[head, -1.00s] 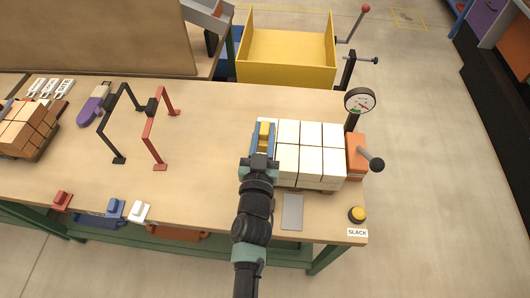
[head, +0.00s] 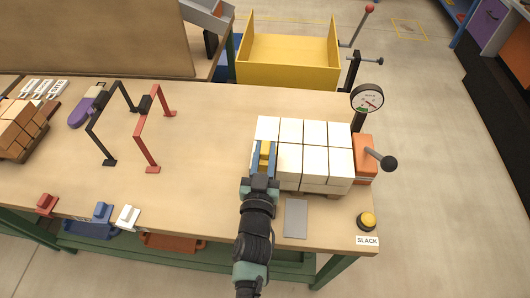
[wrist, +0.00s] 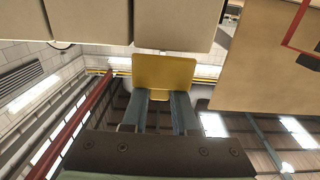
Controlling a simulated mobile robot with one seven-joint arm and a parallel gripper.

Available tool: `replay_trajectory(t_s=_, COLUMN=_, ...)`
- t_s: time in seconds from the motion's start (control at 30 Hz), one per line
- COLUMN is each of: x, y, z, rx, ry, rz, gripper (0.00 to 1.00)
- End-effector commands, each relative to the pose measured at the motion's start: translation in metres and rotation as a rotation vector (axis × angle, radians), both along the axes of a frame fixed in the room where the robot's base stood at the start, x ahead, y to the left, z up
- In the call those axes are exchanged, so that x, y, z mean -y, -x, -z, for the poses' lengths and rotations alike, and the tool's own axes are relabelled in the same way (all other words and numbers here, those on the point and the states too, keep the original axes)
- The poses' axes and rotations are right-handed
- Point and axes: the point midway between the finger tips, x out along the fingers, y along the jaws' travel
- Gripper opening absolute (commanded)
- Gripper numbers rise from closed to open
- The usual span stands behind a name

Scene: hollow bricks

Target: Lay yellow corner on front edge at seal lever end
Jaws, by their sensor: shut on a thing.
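The yellow corner (head: 266,153) is held in my gripper (head: 262,165) at the front left of a stack of white bricks (head: 302,151). The gripper's blue fingers are shut on it. In the wrist view the corner (wrist: 165,74) shows as a flat yellow piece at the fingertips (wrist: 160,100), close to the bricks (wrist: 140,22) above it in the picture. I cannot tell whether it touches them. A black-knobbed lever (head: 380,160) on an orange block (head: 363,158) stands at the stack's right end.
A round gauge (head: 367,98) stands behind the orange block. A grey plate (head: 296,218) and a yellow button (head: 367,220) lie in front of the stack. Red and black frames (head: 147,135) stand left. The bench between them and the stack is clear.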

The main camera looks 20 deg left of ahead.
Motion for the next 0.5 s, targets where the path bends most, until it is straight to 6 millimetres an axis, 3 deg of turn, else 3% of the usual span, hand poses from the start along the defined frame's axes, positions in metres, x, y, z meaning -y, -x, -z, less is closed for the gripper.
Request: replay_trajectory(t_s=0.5, x=0.0, y=0.0, z=0.012, rx=0.001, ry=0.0, rz=0.0, gripper=0.0)
